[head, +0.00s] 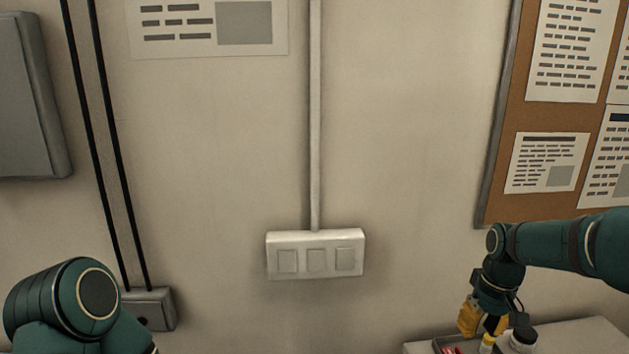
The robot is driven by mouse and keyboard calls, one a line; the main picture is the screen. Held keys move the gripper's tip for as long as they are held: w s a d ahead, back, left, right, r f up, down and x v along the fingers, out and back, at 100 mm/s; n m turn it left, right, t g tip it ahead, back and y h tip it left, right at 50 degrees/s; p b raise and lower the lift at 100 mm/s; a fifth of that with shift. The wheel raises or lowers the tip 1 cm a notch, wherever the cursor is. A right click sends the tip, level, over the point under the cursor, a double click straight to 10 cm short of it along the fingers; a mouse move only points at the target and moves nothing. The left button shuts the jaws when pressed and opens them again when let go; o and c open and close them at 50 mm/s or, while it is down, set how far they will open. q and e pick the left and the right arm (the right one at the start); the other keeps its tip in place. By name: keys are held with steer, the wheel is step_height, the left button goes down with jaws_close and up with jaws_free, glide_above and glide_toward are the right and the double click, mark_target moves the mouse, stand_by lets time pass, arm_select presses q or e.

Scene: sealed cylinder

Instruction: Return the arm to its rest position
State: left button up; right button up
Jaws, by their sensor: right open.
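My right arm comes in from the right edge, and its wrist points down. My right gripper (485,322), with yellow fingers, is open low over the table (580,333) at the lower right. A small container with a yellow part (488,340) shows just below the fingers; I cannot tell if they touch it. My left arm shows only as a green joint at the lower left; its gripper is out of view.
A white container with a dark lid (521,341) stands close to the right gripper. Red items (452,350) lie in a dark-edged tray at the bottom edge. Behind are a wall, a switch box (315,254) and a cork board (495,175). The air between the arms is clear.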

steer(key=s+a+f+y+b, duration=0.1)
steer(key=a+f+b, duration=0.5)
steer(key=f, duration=1.2)
arm_select(q)
step_height(320, 180, down, 11)
steer(key=s+b, duration=0.2)
steer(key=b, duration=0.2)
steer(key=shift+d+r+g, duration=0.2)
steer(key=shift+g, duration=0.1)
arm_select(e)
steer(key=s+a+f+m+t+y, duration=0.1)
steer(key=s+a+f+m+y, duration=0.1)
steer(key=s+a+f, duration=1.5)
step_height(320, 180, down, 3)
steer(key=shift+a+t, duration=0.15)
steer(key=shift+t, duration=0.15)
arm_select(q)
steer(key=shift+s, duration=0.1)
